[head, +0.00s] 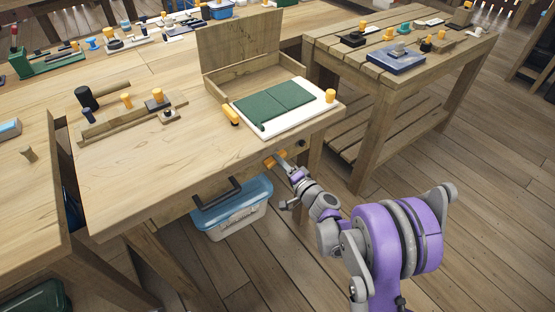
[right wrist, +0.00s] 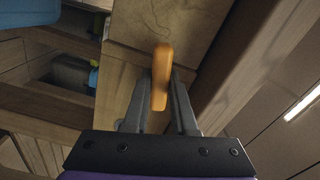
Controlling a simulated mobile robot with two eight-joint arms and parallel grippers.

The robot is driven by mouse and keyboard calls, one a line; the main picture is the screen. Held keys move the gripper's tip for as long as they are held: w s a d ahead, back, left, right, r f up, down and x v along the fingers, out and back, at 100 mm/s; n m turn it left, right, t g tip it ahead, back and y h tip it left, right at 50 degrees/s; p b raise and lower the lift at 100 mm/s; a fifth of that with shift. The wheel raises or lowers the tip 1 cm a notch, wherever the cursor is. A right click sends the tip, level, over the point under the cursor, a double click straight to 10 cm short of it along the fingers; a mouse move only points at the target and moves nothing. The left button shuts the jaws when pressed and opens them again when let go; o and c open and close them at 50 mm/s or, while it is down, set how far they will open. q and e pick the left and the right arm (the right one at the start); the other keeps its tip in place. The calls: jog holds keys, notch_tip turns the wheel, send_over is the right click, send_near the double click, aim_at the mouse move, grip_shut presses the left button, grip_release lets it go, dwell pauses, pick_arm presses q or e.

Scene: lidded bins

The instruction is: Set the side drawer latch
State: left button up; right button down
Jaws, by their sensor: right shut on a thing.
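The orange latch (head: 272,161) sits on the wooden front of the workbench, near its right end. In the right wrist view the latch (right wrist: 161,68) is an upright orange bar against wood. My right gripper (head: 284,163) reaches it from the right. Its two fingers (right wrist: 161,90) are shut on the latch, one on each side. The drawer front (head: 180,212) with a black handle (head: 217,193) lies left of the latch. My left gripper is not in view.
A clear bin with a blue lid (head: 240,197) stands under the bench below the drawer. An open wooden box (head: 238,45) and a green mat on a white board (head: 275,107) are on the benchtop. A second table (head: 385,75) stands at the right.

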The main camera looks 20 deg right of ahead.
jog(key=shift+r+m, duration=0.25)
jog(key=shift+m, duration=1.35)
jog(key=c, duration=0.7)
grip_release()
jog(key=shift+s, duration=0.1)
jog(key=p+v, duration=0.1)
jog(key=v, duration=0.9)
jog(key=shift+s+d, duration=0.15)
jog(key=shift+s, duration=0.15)
jog(key=shift+r, duration=0.1)
